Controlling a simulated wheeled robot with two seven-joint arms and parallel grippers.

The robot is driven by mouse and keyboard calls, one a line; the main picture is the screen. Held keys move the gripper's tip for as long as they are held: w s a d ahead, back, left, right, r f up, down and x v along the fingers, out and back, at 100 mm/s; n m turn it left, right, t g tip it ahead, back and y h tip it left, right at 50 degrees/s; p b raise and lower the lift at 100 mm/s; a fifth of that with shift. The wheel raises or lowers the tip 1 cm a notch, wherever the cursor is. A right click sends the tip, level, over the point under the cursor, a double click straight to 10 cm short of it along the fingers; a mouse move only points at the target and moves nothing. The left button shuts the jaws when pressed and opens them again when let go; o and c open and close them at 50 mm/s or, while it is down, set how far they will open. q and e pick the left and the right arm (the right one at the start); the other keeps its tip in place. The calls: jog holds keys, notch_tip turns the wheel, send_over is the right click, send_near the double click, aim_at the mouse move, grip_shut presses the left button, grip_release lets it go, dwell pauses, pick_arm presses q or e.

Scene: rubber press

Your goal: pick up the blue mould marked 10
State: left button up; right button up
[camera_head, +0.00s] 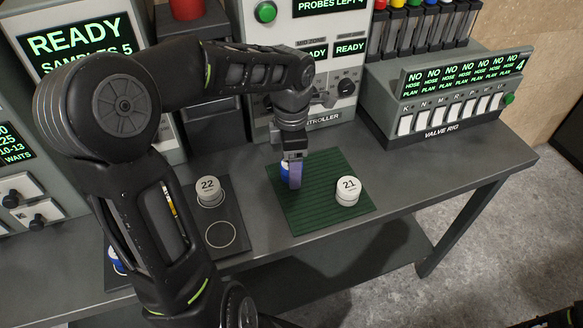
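A blue mould with a white part (285,167) stands on the green mat (320,199), mostly hidden behind my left gripper (294,182). Its number is not visible. The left gripper points down at it from above the mat. Its fingers overlap in this view, so I cannot tell whether they are open or shut, or touching the mould. Another blue and white mould (116,262) shows at the lower left, largely covered by my arm, its number unreadable. My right gripper is not in view.
A white mould marked 21 (347,190) stands on the mat's right side. A white mould marked 22 (209,191) stands on a dark tray (229,215), beside an empty ring. The controller (312,75) and valve rig (450,95) stand behind. The bench (430,178) is clear at right.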

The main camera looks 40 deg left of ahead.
pick_arm(q)
grip_shut()
dwell(0.8)
